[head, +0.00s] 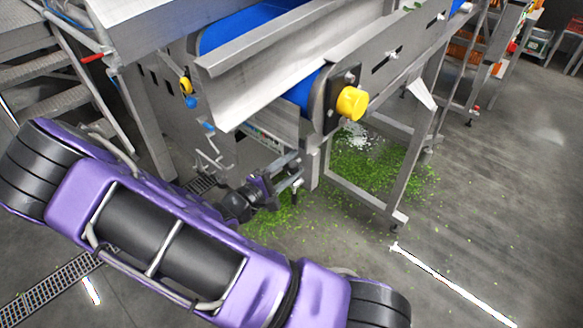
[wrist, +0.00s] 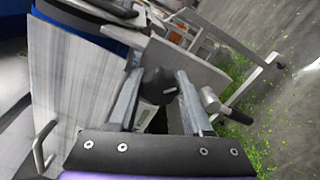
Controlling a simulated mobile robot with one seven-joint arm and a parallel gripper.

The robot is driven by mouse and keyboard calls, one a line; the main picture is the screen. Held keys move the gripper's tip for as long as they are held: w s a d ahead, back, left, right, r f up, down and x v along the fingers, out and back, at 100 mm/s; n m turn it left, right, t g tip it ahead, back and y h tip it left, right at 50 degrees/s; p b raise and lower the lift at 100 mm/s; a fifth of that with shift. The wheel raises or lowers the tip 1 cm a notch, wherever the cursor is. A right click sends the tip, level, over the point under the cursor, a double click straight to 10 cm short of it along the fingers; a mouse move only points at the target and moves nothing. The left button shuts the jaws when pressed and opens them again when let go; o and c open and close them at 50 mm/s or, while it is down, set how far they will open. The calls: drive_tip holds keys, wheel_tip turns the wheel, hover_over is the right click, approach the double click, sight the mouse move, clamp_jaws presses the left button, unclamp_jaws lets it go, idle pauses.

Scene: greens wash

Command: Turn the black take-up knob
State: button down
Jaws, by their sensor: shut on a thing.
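The black take-up knob (wrist: 157,83) shows in the wrist view between the two fingers of my gripper (wrist: 160,77), close to their tips. My gripper is shut on it, one finger on each side. A small light mark shows on the knob's face. In the head view my gripper (head: 288,170) reaches in low under the conveyor's end, beside a steel leg. I cannot make out the knob in the head view.
A yellow cap (head: 351,103) sits on the conveyor's end above my gripper. The blue belt (head: 300,92) runs behind it. A metal handle (wrist: 210,99) is right of my fingers. Green scraps (head: 375,170) litter the floor. Open floor lies at right.

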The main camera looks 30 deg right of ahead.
drive_tip(key=shift+m, duration=0.3)
drive_tip(key=shift+c, duration=1.6)
unclamp_jaws()
